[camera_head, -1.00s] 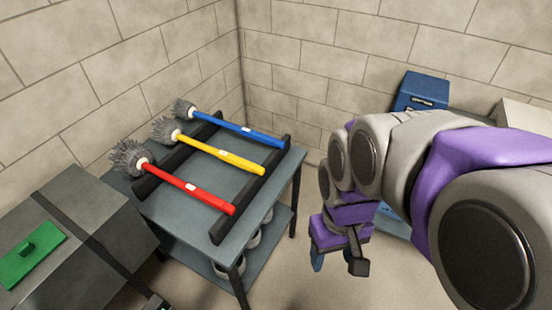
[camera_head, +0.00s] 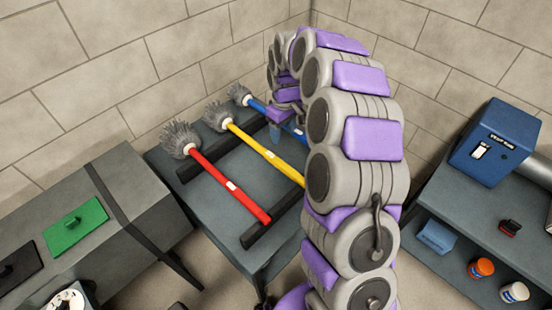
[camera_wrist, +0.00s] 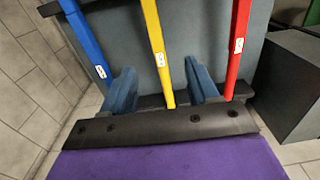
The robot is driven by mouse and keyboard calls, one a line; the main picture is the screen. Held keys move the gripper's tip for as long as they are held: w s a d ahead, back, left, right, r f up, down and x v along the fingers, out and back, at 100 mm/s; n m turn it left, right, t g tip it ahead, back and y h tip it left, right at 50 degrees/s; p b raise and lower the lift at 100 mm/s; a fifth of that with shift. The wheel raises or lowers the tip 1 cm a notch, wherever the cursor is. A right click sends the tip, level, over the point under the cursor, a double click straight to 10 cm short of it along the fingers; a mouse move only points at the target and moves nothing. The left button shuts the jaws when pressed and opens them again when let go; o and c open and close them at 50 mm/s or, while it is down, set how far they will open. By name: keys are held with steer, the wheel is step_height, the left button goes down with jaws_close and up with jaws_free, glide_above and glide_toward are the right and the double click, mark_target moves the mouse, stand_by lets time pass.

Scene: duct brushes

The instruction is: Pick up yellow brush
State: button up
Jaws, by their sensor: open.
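The yellow brush (camera_head: 265,151) lies across two black rails on a grey table, between the red brush (camera_head: 230,185) and the blue brush (camera_head: 262,106). Its grey bristle head is at the upper left; its handle end is hidden behind my arm in the head view. In the wrist view, the yellow handle (camera_wrist: 157,45) runs down between the two blue fingers of my gripper (camera_wrist: 163,90). The fingers are apart, with gaps to the handle on both sides. The blue handle (camera_wrist: 82,38) is outside the left finger and the red handle (camera_wrist: 239,40) outside the right finger.
The black rails (camera_head: 195,163) hold the brushes on the table (camera_head: 172,157). A shelf with a blue box (camera_head: 494,142) and several small containers stands at right. Walls close in behind the table.

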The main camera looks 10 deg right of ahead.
steer(key=w+f, duration=0.1)
steer(key=w, duration=0.1)
steer(key=b, duration=0.2)
glide_above(281, 163)
steer(key=f, duration=1.2)
steer(key=shift+d+f, duration=0.25)
steer(key=shift+d, duration=0.1)
steer(key=shift+s+a+f+b, duration=0.1)
steer(key=shift+f+b, duration=0.15)
steer(key=shift+f, duration=0.65)
steer(key=shift+w+a+f+b, duration=0.1)
steer(key=shift+f+b, duration=0.2)
steer(key=shift+f, duration=0.6)
steer(key=shift+s+a+f+b, duration=0.1)
steer(key=shift+f+b, duration=0.15)
steer(key=shift+f, duration=0.65)
steer(key=shift+r, duration=0.1)
jaws_close()
